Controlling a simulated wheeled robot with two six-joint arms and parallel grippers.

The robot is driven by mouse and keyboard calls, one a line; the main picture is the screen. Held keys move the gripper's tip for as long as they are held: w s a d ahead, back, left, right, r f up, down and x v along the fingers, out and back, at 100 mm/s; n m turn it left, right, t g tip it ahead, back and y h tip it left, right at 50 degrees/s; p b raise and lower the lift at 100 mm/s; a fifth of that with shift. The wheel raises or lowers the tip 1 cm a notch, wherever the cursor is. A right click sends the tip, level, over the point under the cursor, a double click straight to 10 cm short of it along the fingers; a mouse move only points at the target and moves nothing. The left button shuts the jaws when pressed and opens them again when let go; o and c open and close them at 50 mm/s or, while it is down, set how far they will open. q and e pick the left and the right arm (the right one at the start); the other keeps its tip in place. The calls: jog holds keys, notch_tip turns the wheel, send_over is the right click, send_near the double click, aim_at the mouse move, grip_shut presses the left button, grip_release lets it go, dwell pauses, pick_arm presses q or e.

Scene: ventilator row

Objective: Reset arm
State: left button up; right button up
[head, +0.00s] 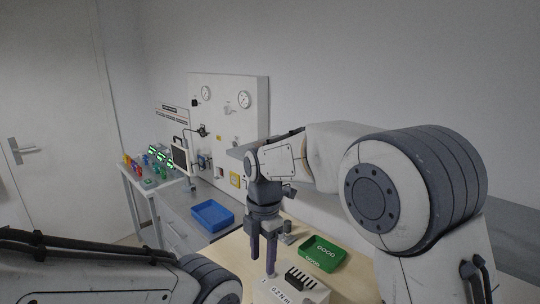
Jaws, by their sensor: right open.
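My right arm reaches in from the right, and my right gripper (263,254) points down over the wooden table. Its two fingers are apart with nothing seen between them. It is left of the green tray and just behind a white box with a dark slotted top (297,284). My left arm crosses the lower left corner, and its gripper is out of the picture.
A green tray (345,259) marked GOOD lies on the table (233,264). A blue tray (212,216) sits on a grey counter. Behind stands a white panel (228,92) with gauges. At left are a small table with colored items (148,172) and a door (55,120).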

jog(key=s+d+f+m, duration=0.1)
jog(key=s+d+m, duration=0.2)
jog(key=s+m, duration=0.6)
jog(key=s+d+f+m, duration=0.2)
jog(key=s+m, duration=0.7)
jog(key=s, duration=0.8)
jog(key=shift+d+m+y, duration=0.3)
jog(key=shift+d+m, duration=0.1)
jog(key=shift+d, duration=0.35)
jog(key=shift+r, duration=0.1)
